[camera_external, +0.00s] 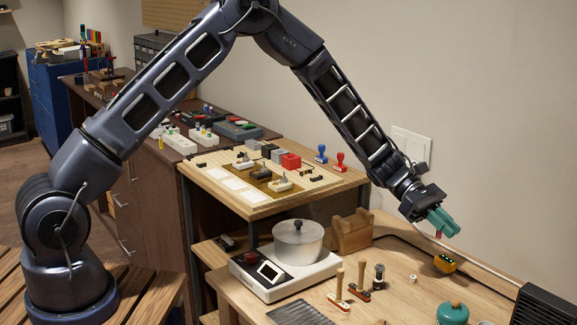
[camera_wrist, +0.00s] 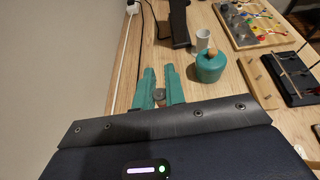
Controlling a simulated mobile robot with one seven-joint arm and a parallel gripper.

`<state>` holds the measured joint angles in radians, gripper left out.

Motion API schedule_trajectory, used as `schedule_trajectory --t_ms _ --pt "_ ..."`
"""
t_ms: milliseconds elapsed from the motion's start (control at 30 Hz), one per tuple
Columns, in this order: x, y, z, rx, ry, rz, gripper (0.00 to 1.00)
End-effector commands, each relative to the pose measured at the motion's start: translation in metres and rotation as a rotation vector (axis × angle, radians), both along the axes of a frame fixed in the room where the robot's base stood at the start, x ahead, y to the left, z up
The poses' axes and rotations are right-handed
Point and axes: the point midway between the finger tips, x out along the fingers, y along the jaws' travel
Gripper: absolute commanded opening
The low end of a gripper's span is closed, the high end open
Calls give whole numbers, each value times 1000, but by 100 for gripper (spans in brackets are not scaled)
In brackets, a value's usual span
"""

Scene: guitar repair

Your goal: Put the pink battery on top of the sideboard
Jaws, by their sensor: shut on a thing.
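My gripper (camera_external: 441,224) has teal fingers and is shut on the pink battery (camera_external: 438,234), above the right part of the wooden workbench. Only a small pink part of the battery shows below the fingers. In the wrist view a round grey end (camera_wrist: 159,96) shows between the fingers; the rest is hidden. The likely sideboard (camera_external: 152,205) is the dark brown cabinet with drawers at the left, behind my arm. White and dark boxes with coloured parts stand on its top. My gripper is far to the right of it.
A raised wooden shelf (camera_external: 228,192) with small parts stands between the sideboard and the workbench (camera_external: 400,300). A pot (camera_external: 298,243) sits on a white cooker. A teal pot (camera_wrist: 210,66) stands nearby.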

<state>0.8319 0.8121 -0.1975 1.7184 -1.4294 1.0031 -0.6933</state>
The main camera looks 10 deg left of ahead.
Motion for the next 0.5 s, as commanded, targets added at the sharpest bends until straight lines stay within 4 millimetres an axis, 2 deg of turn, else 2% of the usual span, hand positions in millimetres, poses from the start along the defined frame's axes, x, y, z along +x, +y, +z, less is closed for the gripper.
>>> schedule_trajectory --t_ms 33,300,500 --pt "0 0 -13 3 2 0 0" --pt "0 0 -68 1 2 0 0" --pt "0 0 -89 0 0 0 0"
